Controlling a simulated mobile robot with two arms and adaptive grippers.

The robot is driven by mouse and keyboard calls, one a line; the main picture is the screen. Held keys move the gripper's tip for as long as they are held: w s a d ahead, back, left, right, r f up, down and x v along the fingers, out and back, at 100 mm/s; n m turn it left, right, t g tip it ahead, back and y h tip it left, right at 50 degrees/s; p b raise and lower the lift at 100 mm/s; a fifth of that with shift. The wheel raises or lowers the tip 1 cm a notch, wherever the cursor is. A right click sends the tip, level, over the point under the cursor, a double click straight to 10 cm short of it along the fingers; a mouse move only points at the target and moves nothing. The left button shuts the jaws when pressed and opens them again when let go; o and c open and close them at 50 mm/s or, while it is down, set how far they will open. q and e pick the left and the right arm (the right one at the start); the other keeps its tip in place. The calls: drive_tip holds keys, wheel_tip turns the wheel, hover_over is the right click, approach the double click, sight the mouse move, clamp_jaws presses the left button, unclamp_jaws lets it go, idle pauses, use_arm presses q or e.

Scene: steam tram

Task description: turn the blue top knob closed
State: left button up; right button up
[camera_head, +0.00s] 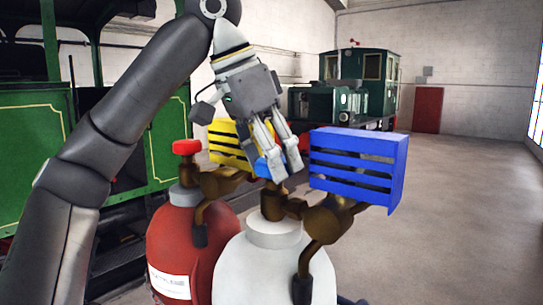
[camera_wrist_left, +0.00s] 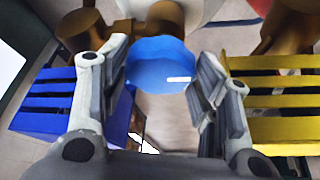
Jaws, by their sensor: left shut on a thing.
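The blue top knob (camera_head: 262,168) sits on top of the white gas bottle (camera_head: 262,268), partly hidden by my fingers. In the left wrist view the knob (camera_wrist_left: 160,72) is a round blue cap with a small white label, between my two fingers. My left gripper (camera_head: 281,170) reaches down from above and is shut on the knob; its fingers (camera_wrist_left: 163,66) lie on either side of it. My right gripper is not in view.
A blue slatted box (camera_head: 352,160) sits right of the knob and a yellow one (camera_head: 228,138) left behind it. A red bottle (camera_head: 172,240) with a red knob (camera_head: 187,147) stands left. Brass fittings (camera_head: 325,222) crowd the front. Open floor lies right.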

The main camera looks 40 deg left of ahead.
use_arm(q)
drive_tip(key=m+g+h, duration=0.1)
drive_tip(key=m, duration=0.3)
drive_tip(key=shift+a+m, duration=0.1)
drive_tip(key=shift+m, duration=0.2)
drive_tip(key=m+g, duration=0.1)
drive_tip(key=m, duration=0.1)
drive_tip(key=m+h, duration=0.1)
drive_tip(key=m, duration=0.1)
drive_tip(key=shift+w+m+g, duration=0.15)
drive_tip(key=shift+m+g, duration=0.15)
drive_tip(key=shift+g, duration=0.1)
drive_tip(key=m+g, duration=0.2)
drive_tip(key=m, duration=0.4)
drive_tip(key=shift+w, duration=0.15)
drive_tip(key=shift+f+m+g, duration=0.1)
drive_tip(key=shift+m+g, duration=0.5)
drive_tip(key=shift+m, duration=0.5)
drive_tip(key=shift+f+m, duration=0.1)
drive_tip(key=shift+m, duration=0.4)
drive_tip(key=o, duration=0.7)
drive_tip(key=shift+o, duration=0.2)
